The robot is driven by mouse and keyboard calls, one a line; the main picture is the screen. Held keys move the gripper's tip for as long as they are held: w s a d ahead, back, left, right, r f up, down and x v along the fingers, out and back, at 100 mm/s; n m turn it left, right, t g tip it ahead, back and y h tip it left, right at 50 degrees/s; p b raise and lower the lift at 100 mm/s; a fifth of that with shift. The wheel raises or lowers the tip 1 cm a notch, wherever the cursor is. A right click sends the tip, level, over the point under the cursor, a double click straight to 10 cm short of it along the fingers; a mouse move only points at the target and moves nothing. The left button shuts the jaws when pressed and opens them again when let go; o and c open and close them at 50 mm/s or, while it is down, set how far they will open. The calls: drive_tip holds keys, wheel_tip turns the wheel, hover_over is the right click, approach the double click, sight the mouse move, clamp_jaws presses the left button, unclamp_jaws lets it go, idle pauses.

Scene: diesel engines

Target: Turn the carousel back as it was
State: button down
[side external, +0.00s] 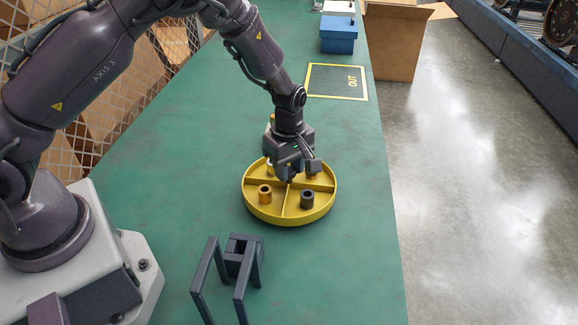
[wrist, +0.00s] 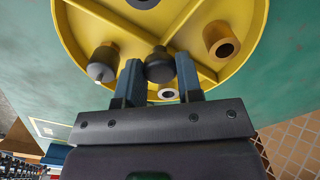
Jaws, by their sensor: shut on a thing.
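The carousel (side external: 289,220) is a round yellow tray with a raised rim and dividers, lying flat on the green bench. My gripper (side external: 288,178) points down over its middle. In the wrist view, my gripper's fingers (wrist: 158,76) stand on either side of a dark round knob (wrist: 159,62) where the dividers meet, and are shut on it. In the side view the knob is hidden. The compartments hold an orange bushing (side external: 265,195), a dark bushing (side external: 307,199) and other small parts, partly hidden by my gripper. The wrist view shows a dark pale-tipped part (wrist: 102,64) and a white-ended part (wrist: 168,94).
A dark stand (side external: 240,262) with upright plates is in front of the carousel. Behind lie a yellow-bordered OUT mat (side external: 335,82) and a blue box (side external: 338,37). A cardboard box (side external: 393,45) stands beside the bench's right edge. Bench right of the carousel is clear.

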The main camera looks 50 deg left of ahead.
drive_tip(key=shift+d, duration=0.15)
idle(0.4)
drive_tip(key=c, duration=0.8)
unclamp_jaws()
wheel_tip(320, 180, up, 13)
drive_tip(key=shift+f, duration=0.1)
